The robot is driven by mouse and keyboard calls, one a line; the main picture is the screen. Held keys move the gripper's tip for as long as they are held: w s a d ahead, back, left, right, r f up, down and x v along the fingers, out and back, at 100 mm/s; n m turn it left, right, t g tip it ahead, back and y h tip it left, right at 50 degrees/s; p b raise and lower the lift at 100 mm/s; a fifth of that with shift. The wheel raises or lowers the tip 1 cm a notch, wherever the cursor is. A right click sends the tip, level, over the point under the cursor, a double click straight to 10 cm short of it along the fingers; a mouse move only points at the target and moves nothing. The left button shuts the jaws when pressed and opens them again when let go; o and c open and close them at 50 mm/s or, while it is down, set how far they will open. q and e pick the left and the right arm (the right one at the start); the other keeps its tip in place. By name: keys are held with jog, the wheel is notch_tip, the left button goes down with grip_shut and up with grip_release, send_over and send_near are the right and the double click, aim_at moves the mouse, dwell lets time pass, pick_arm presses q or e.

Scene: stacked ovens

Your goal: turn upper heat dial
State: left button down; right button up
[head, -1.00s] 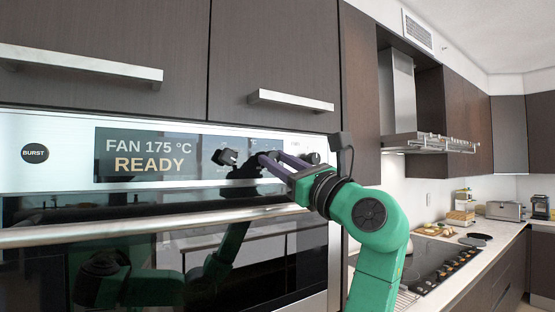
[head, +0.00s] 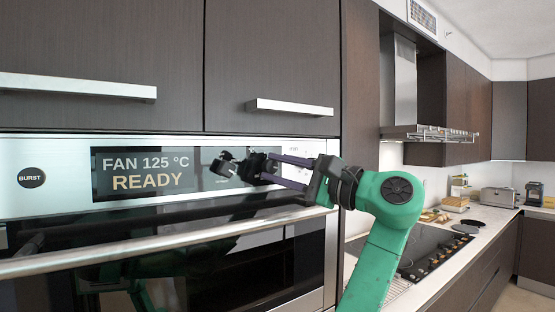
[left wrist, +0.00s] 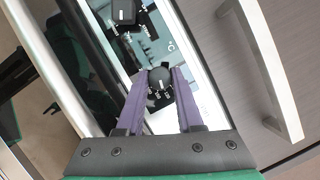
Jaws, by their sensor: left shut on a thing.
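The black heat dial (head: 254,166) is on the silver control panel of the upper oven, right of the display (head: 142,173), which reads "FAN 125 °C READY". My left gripper (head: 267,168) reaches in with its purple fingers on either side of this dial and is shut on it. In the left wrist view the dial (left wrist: 160,79) sits between the two fingertips. A second black dial (head: 224,165) is just left of it; it also shows in the left wrist view (left wrist: 124,11). My right gripper is not in view.
The oven door handle (head: 150,243) runs across below the panel. Cabinet handles (head: 290,107) stick out above it. A round BURST button (head: 31,178) is at the panel's left end. A counter with a cooktop (head: 415,257) lies at the right.

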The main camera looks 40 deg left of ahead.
pick_arm(q)
jog(key=n+p, duration=0.1)
jog(key=n, duration=0.1)
jog(key=n+h+p, duration=0.1)
jog(key=shift+r+n+g+h, duration=0.3)
jog(key=shift+n, duration=0.1)
jog(key=n+p, duration=0.1)
jog(key=n, duration=0.1)
jog(key=shift+n+h, duration=0.3)
jog(key=shift+h, duration=0.1)
jog(key=shift+n+t+h+p, duration=0.45)
jog(key=shift+n+p, duration=0.2)
jog(key=shift+n, duration=0.45)
jog(key=shift+r+n+t+h, duration=0.1)
jog(key=shift+n+t+h, duration=0.15)
jog(key=shift+n+h, duration=0.55)
jog(key=n+t, duration=0.1)
jog(key=n, duration=0.2)
jog(key=shift+s+h, duration=0.15)
jog(key=shift+h, duration=0.1)
jog(key=n+t+h, duration=0.1)
jog(key=n+t, duration=0.1)
jog(key=n, duration=0.1)
jog(key=shift+s, duration=0.1)
jog(key=shift+n+t, duration=0.3)
